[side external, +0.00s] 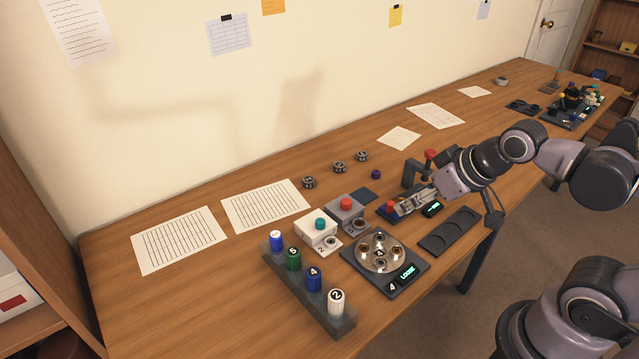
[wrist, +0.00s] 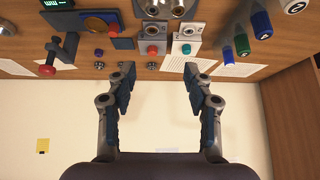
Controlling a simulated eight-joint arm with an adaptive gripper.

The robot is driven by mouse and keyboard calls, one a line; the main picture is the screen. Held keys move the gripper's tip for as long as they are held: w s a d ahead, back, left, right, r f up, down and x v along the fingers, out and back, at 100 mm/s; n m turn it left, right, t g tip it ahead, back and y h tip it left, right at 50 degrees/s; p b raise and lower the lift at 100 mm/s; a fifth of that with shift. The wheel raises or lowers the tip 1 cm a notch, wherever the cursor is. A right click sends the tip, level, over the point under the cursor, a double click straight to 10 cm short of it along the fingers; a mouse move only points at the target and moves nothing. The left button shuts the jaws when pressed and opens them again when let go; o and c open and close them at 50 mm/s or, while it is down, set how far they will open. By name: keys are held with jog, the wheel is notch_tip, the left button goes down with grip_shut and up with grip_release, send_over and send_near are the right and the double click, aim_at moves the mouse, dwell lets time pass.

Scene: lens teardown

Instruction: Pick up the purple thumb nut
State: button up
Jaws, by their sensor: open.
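The purple thumb nut (side external: 376,174) is a small dark purple piece lying on the wooden table, behind the lever fixture and right of the dark knurled nuts. In the wrist view the purple thumb nut (wrist: 98,52) lies left of my left finger, clear of both fingers. My gripper (side external: 412,203) is over the lever fixture in the side view, in front of the nut. In the wrist view my gripper (wrist: 159,72) has its two fingers wide apart with nothing between them.
The fixture's red-knobbed lever (side external: 430,155) stands close to my gripper. Several dark knurled nuts (side external: 339,167) lie left of the purple nut. A dark blue pad (side external: 363,196), red-button box (side external: 346,208) and teal-button box (side external: 318,229) stand nearby.

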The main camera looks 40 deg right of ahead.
jog(key=n+g+h, duration=0.4)
jog(key=n+g, duration=0.2)
jog(key=n, duration=1.6)
send_over(376, 172)
jog(key=s+a, duration=0.2)
jog(key=a, duration=0.2)
notch_tip(376, 172, down, 8)
jog(key=x, duration=1)
jog(key=shift+w+d+f, duration=0.1)
jog(key=shift+w+f, duration=0.1)
jog(key=shift+w, duration=0.2)
jog(key=c, duration=1)
